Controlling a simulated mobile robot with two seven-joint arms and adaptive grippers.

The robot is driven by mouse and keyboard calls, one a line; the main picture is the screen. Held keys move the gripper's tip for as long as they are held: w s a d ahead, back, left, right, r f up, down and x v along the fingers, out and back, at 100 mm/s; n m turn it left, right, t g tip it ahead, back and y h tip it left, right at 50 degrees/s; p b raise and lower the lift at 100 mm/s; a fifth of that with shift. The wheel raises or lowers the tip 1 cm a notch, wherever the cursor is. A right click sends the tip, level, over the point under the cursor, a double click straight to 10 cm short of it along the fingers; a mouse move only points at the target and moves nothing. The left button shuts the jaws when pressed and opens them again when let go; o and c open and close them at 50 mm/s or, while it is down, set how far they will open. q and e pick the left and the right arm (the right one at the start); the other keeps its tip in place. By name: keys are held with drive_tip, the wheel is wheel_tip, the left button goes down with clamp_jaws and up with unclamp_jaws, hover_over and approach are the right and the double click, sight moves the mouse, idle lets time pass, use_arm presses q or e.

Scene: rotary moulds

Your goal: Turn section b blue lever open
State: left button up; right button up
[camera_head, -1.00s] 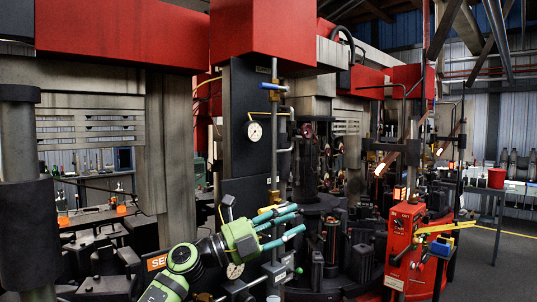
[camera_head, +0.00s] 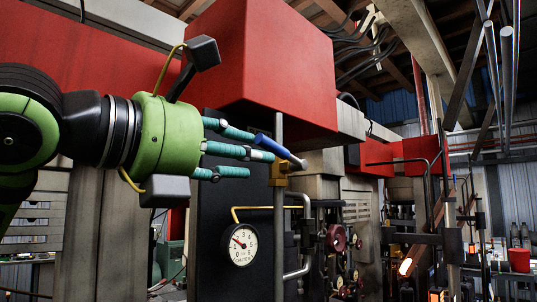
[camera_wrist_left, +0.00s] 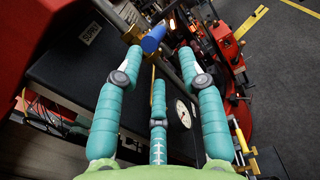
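A blue lever (camera_head: 278,152) sits on a brass valve (camera_head: 279,174) on a vertical grey pipe. In the head view it slopes down to the right. My left gripper (camera_head: 262,150) comes in from the left with its teal fingers spread, at the near end of the lever. In the left wrist view the lever (camera_wrist_left: 153,39) shows just beyond and between the tips of the open left gripper (camera_wrist_left: 160,65). I cannot tell whether a finger touches it. No section label is readable. My right gripper is out of view.
A big red housing (camera_head: 265,65) hangs right above the lever. A dark panel with a round white gauge (camera_head: 242,244) stands below and behind. Grey pipes (camera_head: 305,240) and red handwheels (camera_head: 336,238) lie to the right.

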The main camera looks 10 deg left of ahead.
sight(282, 153)
use_arm(q)
drive_tip(key=shift+d+f+p+x, duration=0.1)
drive_tip(key=shift+p+x, duration=0.45)
drive_tip(key=shift+x, duration=0.8)
drive_tip(key=shift+d+f+p+x, duration=0.1)
drive_tip(key=shift+p+x, duration=0.45)
drive_tip(key=shift+x, duration=0.8)
drive_tip(key=shift+s, duration=0.15)
drive_tip(key=c, duration=0.7)
drive_tip(key=shift+a, duration=0.15)
clamp_jaws()
drive_tip(key=o, duration=0.7)
unclamp_jaws()
drive_tip(key=shift+s, duration=0.1)
drive_tip(key=shift+r, duration=0.1)
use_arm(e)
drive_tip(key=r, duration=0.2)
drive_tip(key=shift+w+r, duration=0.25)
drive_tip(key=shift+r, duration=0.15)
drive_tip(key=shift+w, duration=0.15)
